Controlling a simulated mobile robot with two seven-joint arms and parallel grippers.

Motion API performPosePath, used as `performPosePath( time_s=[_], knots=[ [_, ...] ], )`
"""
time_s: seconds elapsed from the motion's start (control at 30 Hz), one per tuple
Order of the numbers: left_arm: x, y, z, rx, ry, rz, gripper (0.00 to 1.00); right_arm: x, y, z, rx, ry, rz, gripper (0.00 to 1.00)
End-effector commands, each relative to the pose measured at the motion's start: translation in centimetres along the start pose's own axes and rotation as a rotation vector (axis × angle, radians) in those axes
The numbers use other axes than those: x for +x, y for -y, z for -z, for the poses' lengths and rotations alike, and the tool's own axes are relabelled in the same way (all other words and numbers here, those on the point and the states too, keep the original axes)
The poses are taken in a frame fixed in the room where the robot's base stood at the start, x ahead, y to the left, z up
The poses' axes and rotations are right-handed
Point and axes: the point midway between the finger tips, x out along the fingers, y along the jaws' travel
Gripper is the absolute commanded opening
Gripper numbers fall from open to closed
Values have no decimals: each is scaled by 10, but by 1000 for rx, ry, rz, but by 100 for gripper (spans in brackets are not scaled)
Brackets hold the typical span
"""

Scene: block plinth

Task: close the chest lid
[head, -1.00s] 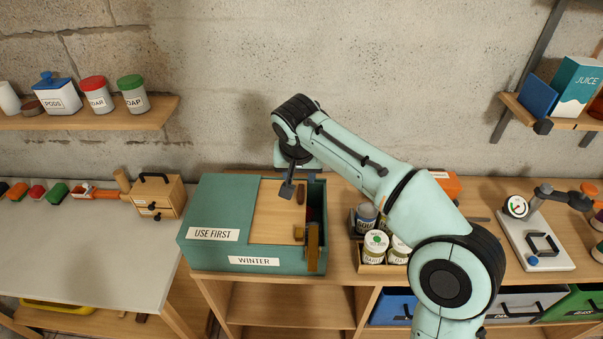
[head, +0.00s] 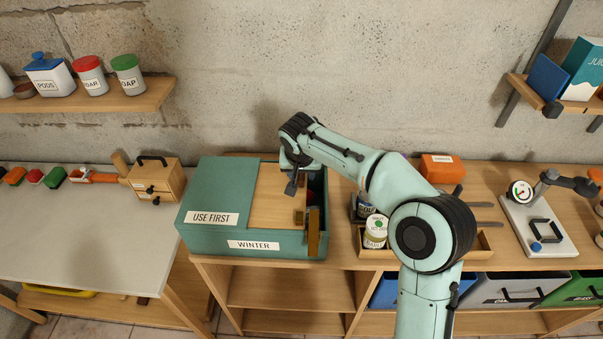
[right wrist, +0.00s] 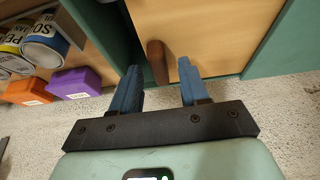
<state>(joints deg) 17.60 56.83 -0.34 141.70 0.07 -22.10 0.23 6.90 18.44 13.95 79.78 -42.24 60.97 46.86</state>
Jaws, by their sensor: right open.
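The chest (head: 222,177) is a teal box on the wooden bench, with labels reading USE FIRST and WINTER. Its light wooden lid (head: 268,208) is a flat panel set into the top. A gap shows along the lid's right side, with dark and reddish contents partly visible. My right gripper (head: 292,186) is over the lid's right part. In the right wrist view its two blue fingers (right wrist: 160,75) are open, and a brown handle (right wrist: 157,62) on the lid stands at the space between the tips. I cannot tell whether they touch it. My left gripper is not in view.
A wooden upright piece (head: 313,233) stands at the chest's front right corner. Labelled cans (head: 375,231) in a tray and an orange box (head: 436,169) are to the right. A small drawer box (head: 155,180) is to the left. Wall shelves are above on both sides.

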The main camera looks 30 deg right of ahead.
Motion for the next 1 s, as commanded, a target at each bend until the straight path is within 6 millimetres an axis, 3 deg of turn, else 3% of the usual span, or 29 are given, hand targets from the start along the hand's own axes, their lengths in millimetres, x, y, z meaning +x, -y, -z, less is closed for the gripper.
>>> performPosePath(
  time_s=[0.4,0.53,0.57,0.77,1.0],
  knots=[
    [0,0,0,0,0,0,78,9,0,0,0,0,-1,45],
    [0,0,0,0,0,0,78,9,0,0,0,0,-1,2],
    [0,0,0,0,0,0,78,9,0,0,0,0,-1,0],
    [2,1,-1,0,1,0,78,9,-6,0,2,-1,-2,0],
    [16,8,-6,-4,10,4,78,10,-52,0,3,-2,-5,0]
  ],
)
